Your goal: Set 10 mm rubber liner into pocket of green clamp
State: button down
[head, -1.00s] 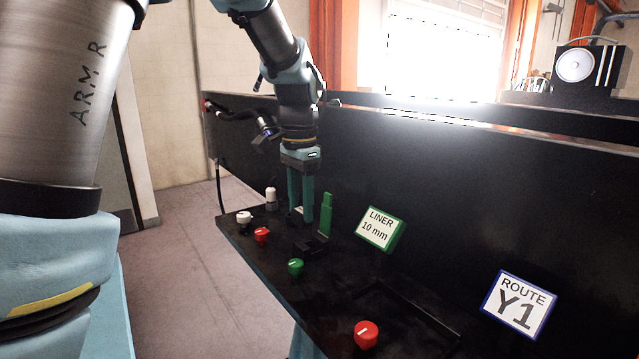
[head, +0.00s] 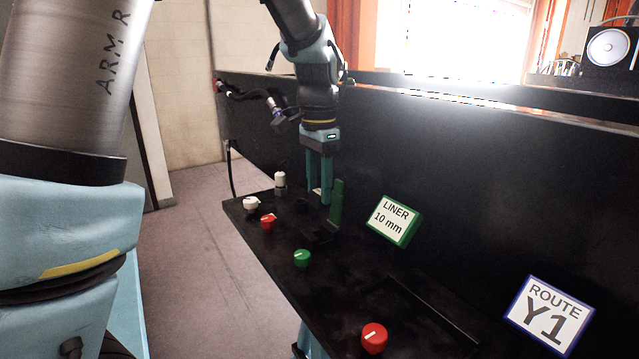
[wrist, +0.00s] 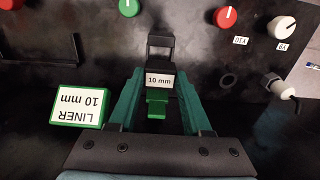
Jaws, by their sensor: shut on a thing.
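My gripper (wrist: 160,72) points down over the dark panel; it also shows in the head view (head: 320,198). Its teal fingers are shut on the rubber liner (wrist: 160,80), a dark piece with a white "10 mm" label between the fingertips. The green clamp shows in the head view as a tall green upright part (head: 337,203) just right of the fingers. A green piece (wrist: 157,104) shows between the fingers in the wrist view. A black bracket (wrist: 160,44) lies just past the liner. The clamp's pocket is not clearly visible, and I cannot tell whether the liner touches it.
A green-framed "LINER 10 mm" sign (head: 394,221) stands right of the clamp. A green knob (head: 302,258), red knobs (head: 268,221) (head: 374,338) and a white knob (head: 251,204) line the front edge. A white-capped fitting (head: 280,182) stands left; the dark wall rises behind.

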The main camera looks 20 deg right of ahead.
aim_at(318, 206)
jog(key=shift+f+b, duration=1.3)
jog(key=shift+f, duration=1.05)
jog(key=shift+f+b, duration=0.85)
jog(key=shift+f, duration=1.4)
jog(key=shift+c, duration=1.3)
grip_release()
jog(key=shift+r, duration=0.1)
notch_tip(318, 206, up, 11)
jog(key=shift+f+b, duration=0.15)
jog(key=shift+b, duration=0.85)
